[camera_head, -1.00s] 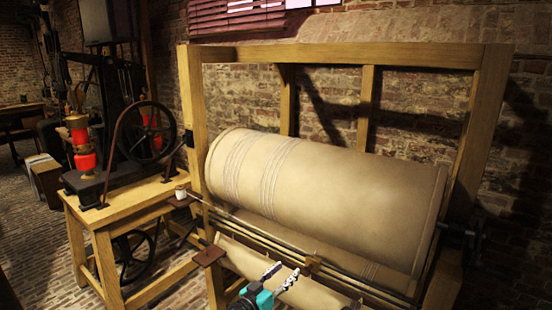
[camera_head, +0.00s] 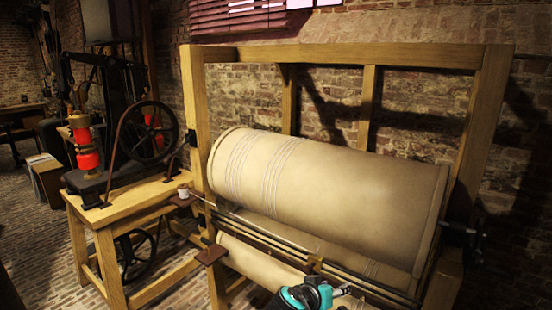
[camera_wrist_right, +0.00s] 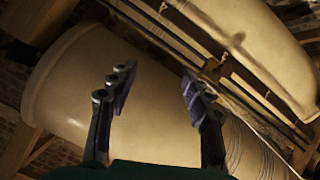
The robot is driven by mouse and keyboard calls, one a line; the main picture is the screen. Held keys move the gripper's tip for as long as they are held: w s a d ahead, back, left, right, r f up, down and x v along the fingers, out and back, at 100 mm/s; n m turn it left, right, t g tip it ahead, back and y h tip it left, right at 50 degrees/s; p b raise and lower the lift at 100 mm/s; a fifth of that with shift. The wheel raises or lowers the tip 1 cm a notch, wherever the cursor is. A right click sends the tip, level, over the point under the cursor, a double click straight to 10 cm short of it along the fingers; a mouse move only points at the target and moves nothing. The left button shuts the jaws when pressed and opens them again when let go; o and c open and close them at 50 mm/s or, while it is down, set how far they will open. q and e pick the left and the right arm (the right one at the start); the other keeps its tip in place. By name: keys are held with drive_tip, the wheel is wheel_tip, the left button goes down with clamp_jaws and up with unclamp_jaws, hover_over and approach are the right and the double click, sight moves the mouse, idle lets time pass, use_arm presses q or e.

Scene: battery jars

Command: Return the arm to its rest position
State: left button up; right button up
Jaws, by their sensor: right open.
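My right gripper (camera_head: 330,290) shows at the bottom edge of the head view, in front of the lower cream roller (camera_head: 262,264) of the wooden-framed machine. Its teal wrist is partly cut off by the picture's edge. In the right wrist view, the two dark fingers of my right gripper (camera_wrist_right: 157,90) stand apart with nothing between them. The cream cylinder (camera_wrist_right: 75,85) lies behind them, seen tilted. My left gripper is not in the head view.
The big roller (camera_head: 330,195) and its wooden frame (camera_head: 340,55) fill the right. A small white jar (camera_head: 183,190) stands on a brown ledge at the left post. A lower brown ledge (camera_head: 211,254) is bare. A wooden stand (camera_head: 150,190) carries a flywheel machine at left.

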drive_tip(key=s+d+f+n+g+y, duration=0.1)
drive_tip(key=s+y, duration=0.3)
drive_tip(key=s, duration=0.8)
drive_tip(key=s+d+f+n+g+y, duration=0.1)
drive_tip(key=s+f+n+y, duration=0.1)
drive_tip(key=s, duration=1)
drive_tip(key=shift+s+f+y, duration=0.15)
drive_tip(key=shift+f+y, duration=0.35)
drive_tip(key=shift+y, duration=0.4)
idle(0.7)
